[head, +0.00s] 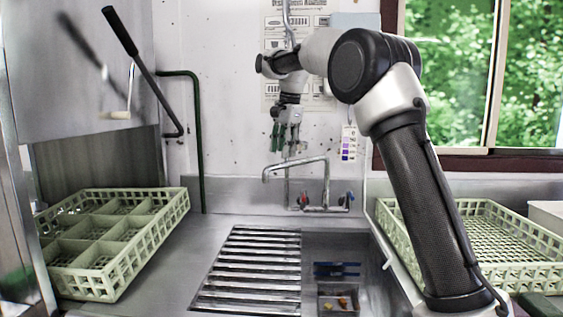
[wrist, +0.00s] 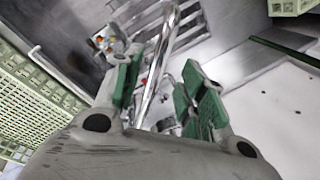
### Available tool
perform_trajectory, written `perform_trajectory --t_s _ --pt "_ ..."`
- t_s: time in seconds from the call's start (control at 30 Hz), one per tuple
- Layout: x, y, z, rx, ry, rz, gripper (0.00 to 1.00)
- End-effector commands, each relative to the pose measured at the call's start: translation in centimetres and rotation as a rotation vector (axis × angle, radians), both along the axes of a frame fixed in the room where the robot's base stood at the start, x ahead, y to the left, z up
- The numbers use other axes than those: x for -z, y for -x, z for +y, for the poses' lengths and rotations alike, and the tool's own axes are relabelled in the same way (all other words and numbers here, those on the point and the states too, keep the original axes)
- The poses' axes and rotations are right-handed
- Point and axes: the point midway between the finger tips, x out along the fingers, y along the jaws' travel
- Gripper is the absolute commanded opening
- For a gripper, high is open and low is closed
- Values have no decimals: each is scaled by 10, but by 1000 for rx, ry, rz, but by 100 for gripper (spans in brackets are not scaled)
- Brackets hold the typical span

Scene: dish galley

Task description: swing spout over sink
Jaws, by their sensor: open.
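The chrome spout (head: 297,163) belongs to the wall faucet behind the sink. It points left, with its bent end over the area behind the slatted rack. The sink basin (head: 345,270) lies to the right of the rack, below the faucet. My gripper (head: 287,140) points down just above the spout. In the wrist view my gripper (wrist: 163,85) is open, and the spout (wrist: 156,75) runs through the view between its green-padded fingers. I cannot tell whether either finger touches it.
A slatted rack (head: 250,268) covers the left of the sink. A small tray (head: 338,300) with food scraps sits in the basin. Pale green dish racks stand on the left (head: 150,236) and right (head: 543,277). A lever handle (head: 145,70) hangs at upper left.

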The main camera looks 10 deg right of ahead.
Motion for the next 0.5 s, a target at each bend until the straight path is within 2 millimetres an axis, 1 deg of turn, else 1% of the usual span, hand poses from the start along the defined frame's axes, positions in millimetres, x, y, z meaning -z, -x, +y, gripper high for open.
perform_trajectory --t_s 0.03,0.2,0.33,0.5 --pt "10 -1 1 0 0 3 41" --pt "34 -6 3 -1 1 2 41" --pt "44 -7 4 -1 0 0 41" --pt "47 -8 4 -2 0 0 41"
